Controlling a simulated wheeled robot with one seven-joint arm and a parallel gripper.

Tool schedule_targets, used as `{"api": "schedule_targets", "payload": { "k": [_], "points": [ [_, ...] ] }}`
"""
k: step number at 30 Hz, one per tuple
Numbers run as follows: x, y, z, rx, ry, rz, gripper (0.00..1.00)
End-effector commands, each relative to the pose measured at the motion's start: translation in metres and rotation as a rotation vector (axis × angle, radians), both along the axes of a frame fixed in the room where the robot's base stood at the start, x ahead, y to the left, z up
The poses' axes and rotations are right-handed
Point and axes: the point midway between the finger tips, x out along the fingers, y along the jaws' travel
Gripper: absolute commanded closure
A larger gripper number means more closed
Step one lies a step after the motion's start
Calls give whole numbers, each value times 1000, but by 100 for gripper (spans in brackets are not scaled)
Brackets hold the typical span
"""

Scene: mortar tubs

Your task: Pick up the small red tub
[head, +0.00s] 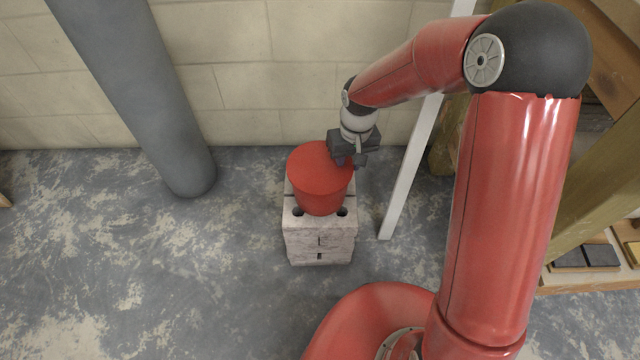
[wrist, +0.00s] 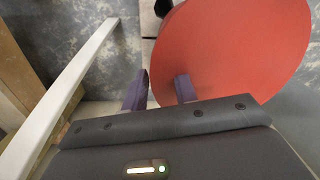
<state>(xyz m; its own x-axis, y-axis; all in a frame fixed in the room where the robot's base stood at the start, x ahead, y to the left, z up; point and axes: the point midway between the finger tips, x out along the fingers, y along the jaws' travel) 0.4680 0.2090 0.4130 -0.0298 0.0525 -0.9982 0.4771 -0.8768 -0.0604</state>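The small red tub (head: 318,182) stands upright on a pale block stack in the head view. Its flat red top fills the upper right of the wrist view (wrist: 235,45). My gripper (head: 350,160) is at the tub's right rear edge in the head view. In the wrist view its two purple fingers (wrist: 160,90) are apart, one over the red top near the rim and the other outside the rim. The gap between them looks empty down to the tub's edge. I cannot tell whether either finger touches the tub.
The pale block stack (head: 320,244) bears the tub. A grey column (head: 140,95) stands to the left, and a white bar (head: 408,180) leans close on the right. A block wall (head: 240,65) is behind. Wooden shelving (head: 600,190) is at the right.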

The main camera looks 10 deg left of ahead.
Motion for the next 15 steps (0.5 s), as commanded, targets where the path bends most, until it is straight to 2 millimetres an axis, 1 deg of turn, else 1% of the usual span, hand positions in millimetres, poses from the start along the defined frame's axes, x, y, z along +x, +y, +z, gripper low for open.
{"api": "schedule_targets", "payload": {
  "k": [1,4,12,13,15],
  "points": [
    [-1,0,-9,-1,2,0,72],
    [-1,1,-19,-1,1,-1,72],
    [-1,1,-22,0,-1,-1,72],
    [-1,1,-22,0,-1,-1,73],
    [-1,1,-22,0,-1,-1,82]
  ]
}}
